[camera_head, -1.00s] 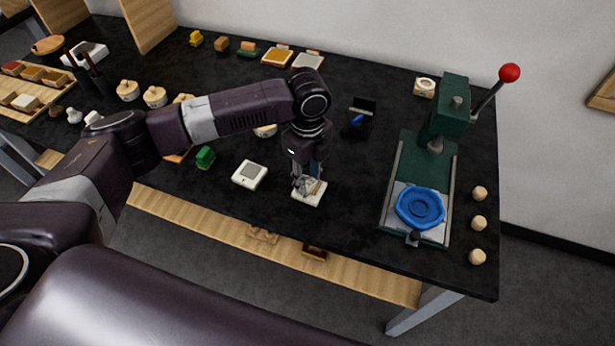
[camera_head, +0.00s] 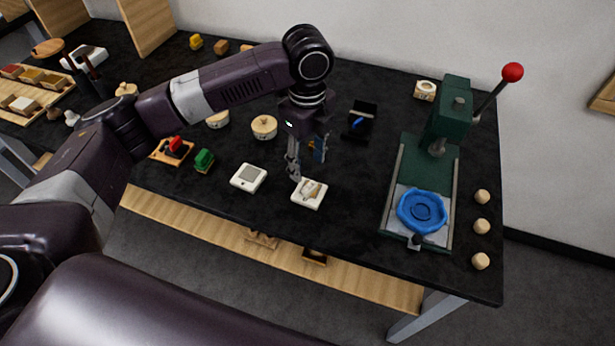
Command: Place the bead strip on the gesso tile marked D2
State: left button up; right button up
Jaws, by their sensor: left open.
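A white square tile (camera_head: 318,203) lies near the front edge of the table, and a small pale beige piece (camera_head: 309,188) rests on it. The piece looks like the bead strip, but it is too small to be sure. I cannot read any mark on the tile. My left gripper (camera_head: 308,170) is open just above and behind the tile, its fingers pointing down and apart from the piece. A second white square with a grey face (camera_head: 248,177) lies to the left. My right gripper is not in view.
A green press (camera_head: 409,165) with a red-knobbed lever and a blue round mould (camera_head: 421,210) stands at the right. A black holder (camera_head: 362,118) is behind the gripper. Green (camera_head: 204,160) and red (camera_head: 173,147) stamps sit left. Wooden knobs (camera_head: 481,223) line the right edge.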

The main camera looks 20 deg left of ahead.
pick_arm(q)
jog(key=shift+r, duration=2.3)
